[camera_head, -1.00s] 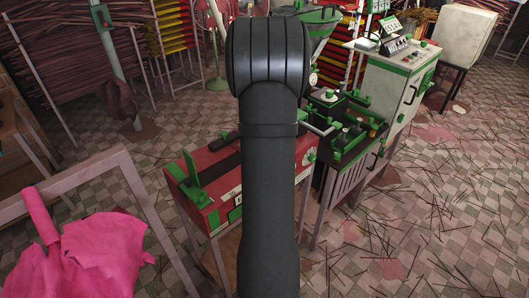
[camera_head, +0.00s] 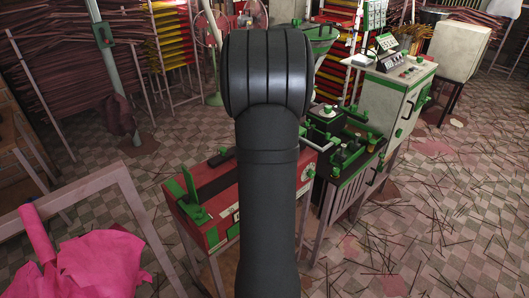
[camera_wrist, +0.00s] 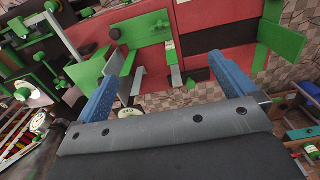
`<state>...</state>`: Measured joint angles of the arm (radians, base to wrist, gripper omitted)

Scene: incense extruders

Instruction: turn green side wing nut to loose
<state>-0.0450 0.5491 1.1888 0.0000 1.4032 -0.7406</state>
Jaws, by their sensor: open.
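The red machine (camera_head: 217,182) with green fittings stands ahead, partly hidden behind my arm in the head view. A green lever (camera_head: 190,187) stands up on its left end. In the wrist view, its red panels (camera_wrist: 205,32) and several green brackets (camera_wrist: 175,76) lie beyond my gripper (camera_wrist: 161,58). My gripper's blue fingers are spread wide apart with nothing held between them. Green knobs and a grey disc (camera_wrist: 33,88) show left of the fingers. I cannot tell which green part is the side wing nut. In the head view the gripper is hidden behind my arm.
A dark bench with green-trimmed parts (camera_head: 345,145) stands right of the red machine. A pale control cabinet (camera_head: 392,92) is behind it. A pink cloth (camera_head: 95,265) and metal frame (camera_head: 75,188) are at the lower left. The floor at right is open, strewn with sticks.

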